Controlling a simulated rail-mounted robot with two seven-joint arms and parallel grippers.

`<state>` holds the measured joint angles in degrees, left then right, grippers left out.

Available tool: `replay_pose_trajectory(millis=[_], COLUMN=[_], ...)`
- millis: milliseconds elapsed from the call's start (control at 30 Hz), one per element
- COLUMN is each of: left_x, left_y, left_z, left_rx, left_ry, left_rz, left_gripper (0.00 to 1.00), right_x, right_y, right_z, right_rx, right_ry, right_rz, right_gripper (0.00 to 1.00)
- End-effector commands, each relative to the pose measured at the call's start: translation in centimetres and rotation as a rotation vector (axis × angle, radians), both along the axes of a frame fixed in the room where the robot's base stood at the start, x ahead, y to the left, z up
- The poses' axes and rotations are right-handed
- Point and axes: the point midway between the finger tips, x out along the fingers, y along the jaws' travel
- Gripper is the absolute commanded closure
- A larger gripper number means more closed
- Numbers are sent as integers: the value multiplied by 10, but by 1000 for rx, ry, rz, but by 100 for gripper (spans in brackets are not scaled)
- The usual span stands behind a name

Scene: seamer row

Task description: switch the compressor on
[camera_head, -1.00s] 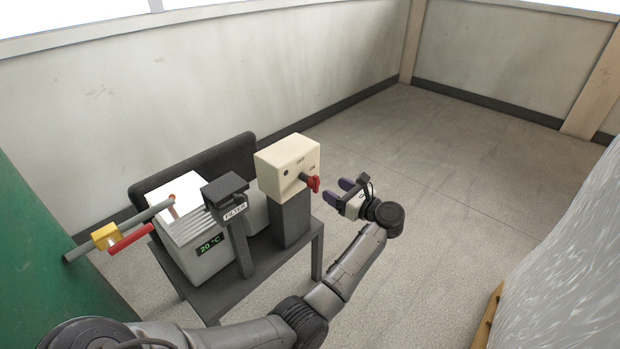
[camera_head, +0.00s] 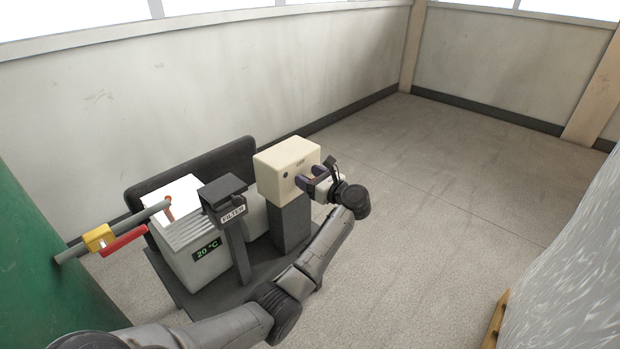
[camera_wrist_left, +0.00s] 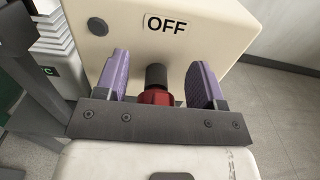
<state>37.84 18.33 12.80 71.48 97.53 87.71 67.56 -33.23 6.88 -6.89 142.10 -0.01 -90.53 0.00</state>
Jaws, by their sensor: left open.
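The cream switch box (camera_head: 277,165) stands on a dark post on the compressor stand. An OFF label (camera_wrist_left: 167,24) shows on its face in the left wrist view. Its red knob (camera_wrist_left: 155,97) sits on a dark shaft (camera_wrist_left: 156,75). My left gripper (camera_head: 308,177) is at the box's front face and hides the knob in the head view. In the left wrist view, its two purple fingers are open on either side of the shaft and knob, with gaps showing. Which way the knob points cannot be told. My right gripper is not in view.
A dark FILTER unit (camera_head: 222,194) and a pale dryer box reading 20 °C (camera_head: 196,256) stand left of the switch box. A grey pipe with a yellow valve (camera_head: 99,237) and red lever (camera_head: 124,241) is farther left. The floor (camera_head: 440,180) to the right is clear.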

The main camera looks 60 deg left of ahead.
Motion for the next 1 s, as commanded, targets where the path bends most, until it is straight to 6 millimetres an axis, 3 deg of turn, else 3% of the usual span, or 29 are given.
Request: replay_pose_trajectory(millis=[100, 600, 1000], left_x=[0, 0, 3], left_y=[0, 0, 0], left_z=[0, 0, 2], left_rx=[0, 0, -33], left_ry=[0, 0, 98], left_rz=[0, 0, -1], left_gripper=[37, 85, 86], right_x=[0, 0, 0], right_y=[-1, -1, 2], right_z=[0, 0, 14], right_rx=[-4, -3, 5], right_ry=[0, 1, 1], right_rz=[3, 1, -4], right_gripper=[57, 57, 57])
